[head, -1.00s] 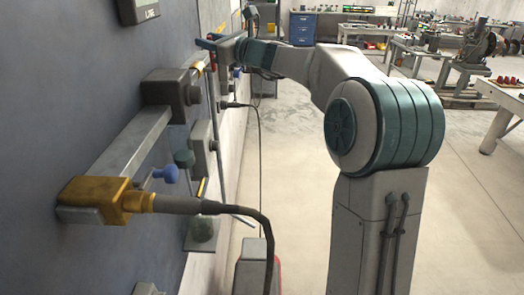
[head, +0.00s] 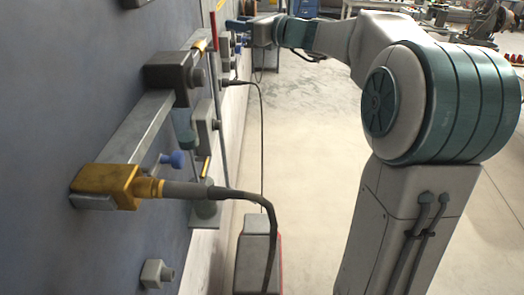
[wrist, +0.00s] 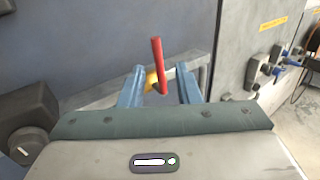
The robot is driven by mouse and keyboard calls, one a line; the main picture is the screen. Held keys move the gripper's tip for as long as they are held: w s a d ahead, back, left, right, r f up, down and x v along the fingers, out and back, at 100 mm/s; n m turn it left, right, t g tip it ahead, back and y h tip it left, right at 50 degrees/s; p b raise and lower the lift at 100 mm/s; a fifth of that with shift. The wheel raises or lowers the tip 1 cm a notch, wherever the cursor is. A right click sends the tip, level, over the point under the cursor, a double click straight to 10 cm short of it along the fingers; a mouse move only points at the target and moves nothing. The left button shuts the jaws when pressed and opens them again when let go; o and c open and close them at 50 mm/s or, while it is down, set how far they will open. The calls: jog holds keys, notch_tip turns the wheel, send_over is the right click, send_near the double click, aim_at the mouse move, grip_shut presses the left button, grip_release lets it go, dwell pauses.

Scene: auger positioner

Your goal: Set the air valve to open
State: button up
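The air valve has a red lever handle (wrist: 158,62) on a small yellow body (wrist: 152,79) at a grey rail on the wall. In the wrist view the lever points up, leaning slightly. My gripper (wrist: 161,72) is open. Its two blue fingers appear to either side of the lever, with a gap on both sides. In the head view the red lever (head: 213,28) stands upright by the wall, and my gripper (head: 238,26) is just right of it. The exact depth between fingertips and lever cannot be told.
A dark block with a knob (wrist: 27,130) is at the left in the wrist view. The floor right of the wall (head: 300,140) is clear.

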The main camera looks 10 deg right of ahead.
jog(key=s+f+n+g+h+b, duration=0.4)
jog(key=s+f+n, duration=0.4)
jog(key=s+f, duration=0.4)
jog(key=s+f+n+g+h+b, duration=0.3)
jog(key=s+f+n, duration=0.6)
jog(key=f, duration=0.9)
jog(key=shift+s+d+g+h+b, duration=0.4)
jog(key=shift+s+g+b, duration=0.4)
jog(key=shift+s+b, duration=0.8)
jog(key=shift+s+r+p, duration=0.15)
jog(key=shift+p, duration=0.2)
